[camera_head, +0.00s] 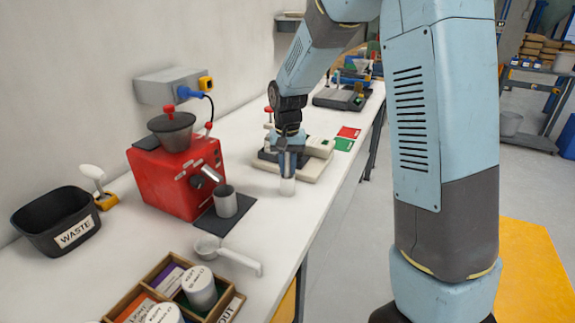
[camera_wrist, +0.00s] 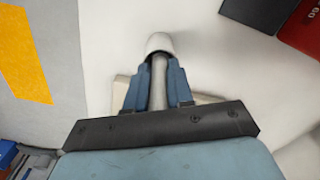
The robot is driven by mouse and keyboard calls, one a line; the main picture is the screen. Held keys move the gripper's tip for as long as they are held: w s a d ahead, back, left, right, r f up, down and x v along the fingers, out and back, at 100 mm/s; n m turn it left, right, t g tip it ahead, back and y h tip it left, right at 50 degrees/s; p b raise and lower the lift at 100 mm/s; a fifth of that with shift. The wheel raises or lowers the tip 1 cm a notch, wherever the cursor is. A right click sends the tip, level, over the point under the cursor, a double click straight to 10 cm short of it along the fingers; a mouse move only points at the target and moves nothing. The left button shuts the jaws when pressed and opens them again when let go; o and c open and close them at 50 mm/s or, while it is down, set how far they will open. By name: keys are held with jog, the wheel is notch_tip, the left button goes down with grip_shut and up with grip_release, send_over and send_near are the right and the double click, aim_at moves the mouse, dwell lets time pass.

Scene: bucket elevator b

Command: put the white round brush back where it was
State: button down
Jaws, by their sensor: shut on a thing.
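My gripper (camera_head: 288,170) points down over the white bench, in front of the scale-like device, and is shut on the white round brush (camera_head: 288,187). In the wrist view, the brush's grey handle (camera_wrist: 158,85) lies between the two blue fingers, and its white rounded end (camera_wrist: 159,43) sticks out beyond the fingertips. The brush looks upright in the head view, with its white end close to the bench top. I cannot tell whether it touches the bench.
A red grinder (camera_head: 180,178) with a grey cup (camera_head: 225,201) stands left of my gripper. A white round-headed tool (camera_head: 92,173) sits in a yellow holder beside the waste bin (camera_head: 58,222). A white scoop (camera_head: 228,255) and a wooden tray (camera_head: 150,275) lie nearer. Red and green cards (camera_head: 346,138) lie behind.

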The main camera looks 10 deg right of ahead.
jog(key=c, duration=1)
grip_release()
jog(key=shift+r, duration=0.1)
notch_tip(320, 180, up, 12)
jog(key=shift+f, duration=0.1)
jog(key=shift+s+d+r, duration=0.15)
jog(key=shift+s+r, duration=0.05)
jog(key=shift+r, duration=0.05)
jog(key=s+d+r+t, duration=0.1)
jog(key=s+d+r, duration=0.3)
jog(key=s, duration=0.3)
jog(key=s+d+r+t, duration=0.2)
jog(key=s+d+r, duration=0.15)
jog(key=s, duration=0.25)
jog(key=s+d+f+n+t, duration=0.1)
jog(key=s+d, duration=0.4)
jog(key=s, duration=0.9)
jog(key=shift+d+t, duration=0.3)
jog(key=shift+t, duration=0.5)
